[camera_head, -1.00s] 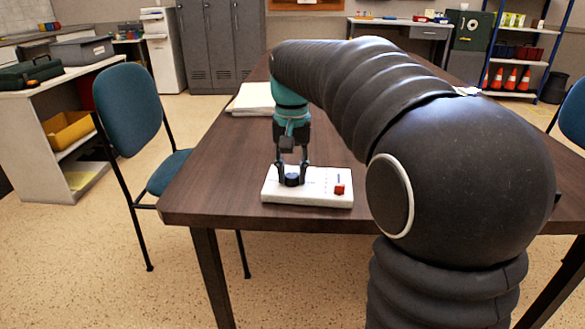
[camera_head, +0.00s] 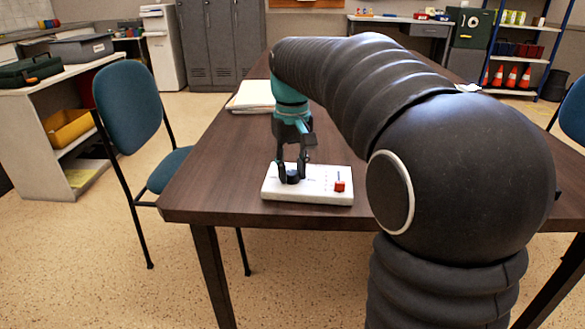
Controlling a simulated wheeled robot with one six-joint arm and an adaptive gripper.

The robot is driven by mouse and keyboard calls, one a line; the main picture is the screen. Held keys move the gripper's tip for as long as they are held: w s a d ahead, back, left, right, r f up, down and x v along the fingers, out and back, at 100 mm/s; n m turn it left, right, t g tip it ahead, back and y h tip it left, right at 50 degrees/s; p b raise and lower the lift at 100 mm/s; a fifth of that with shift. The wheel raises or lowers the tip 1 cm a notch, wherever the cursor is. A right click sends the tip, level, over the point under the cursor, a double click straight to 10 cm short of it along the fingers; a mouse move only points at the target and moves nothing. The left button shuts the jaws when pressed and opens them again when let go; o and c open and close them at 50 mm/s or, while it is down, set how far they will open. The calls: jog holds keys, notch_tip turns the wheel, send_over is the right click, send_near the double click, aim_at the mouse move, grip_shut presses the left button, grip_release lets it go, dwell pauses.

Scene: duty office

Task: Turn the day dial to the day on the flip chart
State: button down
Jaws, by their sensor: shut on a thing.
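A white panel (camera_head: 318,195) lies on the brown table near its front edge. A black dial (camera_head: 292,177) stands on the panel's left part. My gripper (camera_head: 291,174) points down, shut on the dial with a finger at each side. The dial's pointer and day markings are too small to read. A red knob or switch (camera_head: 340,186) sits on the panel's right part. White sheets or a pad (camera_head: 250,97) lie on the table behind my gripper; no writing on them is legible. I cannot make out a day on any flip chart.
The brown table (camera_head: 225,180) is mostly bare around the panel. A teal chair (camera_head: 130,105) stands at its left. A shelf unit (camera_head: 30,130) with a yellow bin is farther left. Grey lockers (camera_head: 220,45) and shelves with orange cones (camera_head: 511,78) are at the back.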

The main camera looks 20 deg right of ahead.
aim_at(293, 174)
jog(key=shift+f, duration=0.1)
jog(key=c, duration=0.8)
grip_release()
jog(key=shift+r, duration=0.2)
notch_tip(293, 174, up, 12)
jog(key=shift+f, duration=0.15)
jog(key=s+f+t, duration=0.2)
jog(key=s+f, duration=0.4)
jog(key=s, duration=0.1)
jog(key=s+f+t, duration=0.1)
jog(key=s+f, duration=0.6)
jog(key=s, duration=0.1)
jog(key=s+f+m+t, duration=0.1)
jog(key=s+f+t, duration=0.1)
jog(key=s+f, duration=0.4)
jog(key=shift+s+f+t, duration=0.25)
jog(key=shift+s+t, duration=0.05)
jog(key=shift+s, duration=0.65)
